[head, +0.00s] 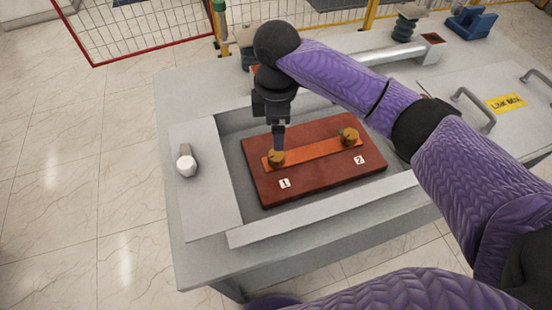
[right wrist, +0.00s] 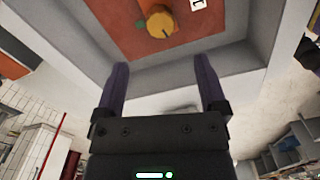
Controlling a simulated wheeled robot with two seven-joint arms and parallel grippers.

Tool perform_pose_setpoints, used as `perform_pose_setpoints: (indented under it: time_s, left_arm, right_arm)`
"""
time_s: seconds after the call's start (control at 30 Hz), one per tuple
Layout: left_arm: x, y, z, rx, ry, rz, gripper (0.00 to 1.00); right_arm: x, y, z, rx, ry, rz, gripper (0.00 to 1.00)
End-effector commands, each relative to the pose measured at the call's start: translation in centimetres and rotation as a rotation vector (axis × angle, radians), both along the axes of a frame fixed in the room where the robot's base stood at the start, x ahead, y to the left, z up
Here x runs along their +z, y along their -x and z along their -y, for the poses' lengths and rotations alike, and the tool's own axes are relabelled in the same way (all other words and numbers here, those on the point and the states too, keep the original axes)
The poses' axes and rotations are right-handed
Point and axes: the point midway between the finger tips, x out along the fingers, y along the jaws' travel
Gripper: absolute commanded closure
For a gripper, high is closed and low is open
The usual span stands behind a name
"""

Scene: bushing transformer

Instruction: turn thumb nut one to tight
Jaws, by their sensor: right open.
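Thumb nut one (head: 276,158) is a brass knob at the left end of an orange copper bar (head: 315,151) on a red-brown board. The label "1" (head: 285,183) lies in front of it. My right gripper (head: 279,148) points down over thumb nut one, its fingers overlapping the nut's back edge in the head view. In the right wrist view the gripper (right wrist: 160,62) is open and empty, and the nut (right wrist: 158,24) shows beyond the fingertips, roughly in line with the gap. Thumb nut two (head: 349,136) sits at the bar's right end. My left gripper is not in view.
The red-brown board (head: 325,183) lies in a recess with raised grey edges. A lever with a white knob (head: 186,164) stands on the left panel. A lid with handles and a yellow label (head: 505,103) is at the right. My right arm crosses above the table.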

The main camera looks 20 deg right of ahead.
Motion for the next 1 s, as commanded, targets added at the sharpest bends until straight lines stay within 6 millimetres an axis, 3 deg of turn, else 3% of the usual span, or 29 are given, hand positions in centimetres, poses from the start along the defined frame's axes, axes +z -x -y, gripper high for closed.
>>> perform_pose_setpoints:
  time_s: [0.2, 0.4, 0.73, 1.0]
  left_arm:
    - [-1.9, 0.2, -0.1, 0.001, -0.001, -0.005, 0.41]
    - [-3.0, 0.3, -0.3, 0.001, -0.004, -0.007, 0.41]
    - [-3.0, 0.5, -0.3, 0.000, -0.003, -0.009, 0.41]
    - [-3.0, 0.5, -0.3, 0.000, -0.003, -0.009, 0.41]
  right_arm:
    - [-5.3, 0.1, 0.0, -0.001, 0.001, -0.004, 0.09]
    - [-8.7, 0.1, 0.0, 0.000, 0.002, -0.001, 0.09]
    - [-9.1, 0.0, 0.0, 0.001, 0.001, 0.001, 0.09]
    - [-9.1, 0.0, 0.0, 0.000, 0.001, 0.001, 0.66]
